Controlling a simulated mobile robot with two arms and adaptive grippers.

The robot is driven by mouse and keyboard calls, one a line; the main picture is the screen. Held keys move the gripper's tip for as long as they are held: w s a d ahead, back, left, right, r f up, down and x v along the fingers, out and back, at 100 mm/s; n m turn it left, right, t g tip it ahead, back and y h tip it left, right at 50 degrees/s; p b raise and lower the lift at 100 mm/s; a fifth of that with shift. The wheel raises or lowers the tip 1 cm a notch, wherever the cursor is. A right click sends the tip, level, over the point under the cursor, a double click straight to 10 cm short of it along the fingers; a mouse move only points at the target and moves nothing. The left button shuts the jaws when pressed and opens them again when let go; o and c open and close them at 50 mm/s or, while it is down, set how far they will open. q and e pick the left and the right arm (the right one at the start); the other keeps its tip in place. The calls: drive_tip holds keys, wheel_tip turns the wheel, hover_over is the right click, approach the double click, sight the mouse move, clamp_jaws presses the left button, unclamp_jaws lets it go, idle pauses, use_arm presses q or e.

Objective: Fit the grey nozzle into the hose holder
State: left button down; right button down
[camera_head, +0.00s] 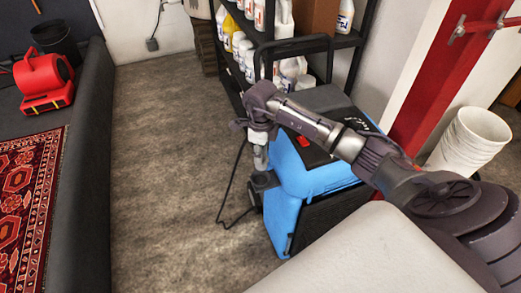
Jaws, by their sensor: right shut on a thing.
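My right arm reaches in from the right over a blue machine with a black top (310,165). My right gripper (258,138) points down beside the machine's left side and is shut on the grey nozzle (260,159). The nozzle hangs below the fingers, roughly upright. Just under it is a dark block on the machine's left side (262,182), which looks like the hose holder. I cannot tell whether the nozzle's lower end touches it or is inside it. My left gripper is out of view.
A black shelf (318,43) with several bottles stands behind the machine. A dark cable (228,190) hangs to the floor on the left. White buckets (470,140) and a red post (425,75) are at right. The floor (170,170) at left is clear.

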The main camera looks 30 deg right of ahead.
wheel_tip(320, 180, down, 6)
drive_tip(key=b, duration=0.3)
drive_tip(key=shift+r+b, duration=0.2)
drive_tip(key=shift+b, duration=0.1)
drive_tip(key=shift+r+p, duration=0.3)
drive_tip(key=shift+w, duration=0.1)
drive_tip(key=shift+f+b, duration=1.65)
drive_tip(key=shift+f, duration=0.2)
drive_tip(key=c, duration=0.7)
unclamp_jaws()
drive_tip(key=shift+a, duration=0.1)
